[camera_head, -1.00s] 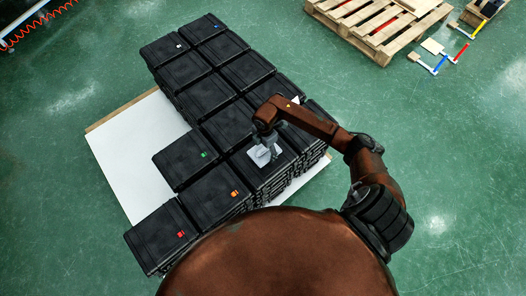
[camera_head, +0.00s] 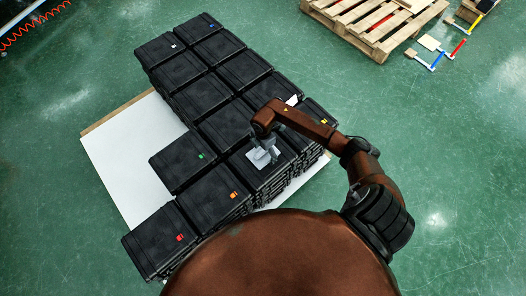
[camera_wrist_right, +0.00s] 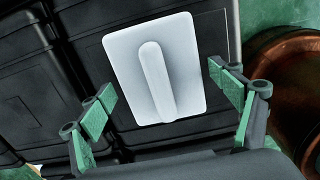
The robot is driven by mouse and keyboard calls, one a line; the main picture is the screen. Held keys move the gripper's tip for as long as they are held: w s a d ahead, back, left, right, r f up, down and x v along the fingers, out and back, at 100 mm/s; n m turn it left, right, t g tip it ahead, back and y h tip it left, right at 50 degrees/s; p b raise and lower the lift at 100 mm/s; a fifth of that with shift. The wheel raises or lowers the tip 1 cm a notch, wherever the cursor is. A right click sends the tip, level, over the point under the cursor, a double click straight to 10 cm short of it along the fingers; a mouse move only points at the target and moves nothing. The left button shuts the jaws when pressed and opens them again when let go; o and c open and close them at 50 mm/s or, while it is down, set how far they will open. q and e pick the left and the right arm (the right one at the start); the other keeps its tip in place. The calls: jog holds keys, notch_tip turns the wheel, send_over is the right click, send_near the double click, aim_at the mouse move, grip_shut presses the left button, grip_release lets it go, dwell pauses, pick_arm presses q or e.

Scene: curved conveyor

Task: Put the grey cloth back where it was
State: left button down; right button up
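The grey cloth shows as a pale grey, flat rectangular piece with a raised rounded ridge (camera_wrist_right: 155,80). It looks stiff more than soft. It lies on top of a black case, and in the head view it (camera_head: 262,156) is partly hidden under my right gripper (camera_head: 263,144). In the right wrist view my right gripper (camera_wrist_right: 162,88) is open, its green-padded fingers apart on either side of the ridge, with nothing between them touching. The height gap to the piece is hard to tell. My left gripper is not in view.
Stacked black cases (camera_head: 215,85) with small coloured tags stand on a white-topped board (camera_head: 120,155). A small white item (camera_head: 293,100) shows partly behind my right arm. A wooden pallet (camera_head: 385,20) and coloured-handled tools (camera_head: 437,52) lie on open green floor.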

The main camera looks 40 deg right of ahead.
aim_at(263, 151)
jog(key=shift+o, duration=0.2)
pick_arm(q)
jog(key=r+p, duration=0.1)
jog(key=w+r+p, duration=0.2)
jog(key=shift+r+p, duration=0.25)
jog(key=shift+p, duration=0.15)
pick_arm(e)
notch_tip(263, 151, up, 12)
jog(key=shift+r, duration=0.15)
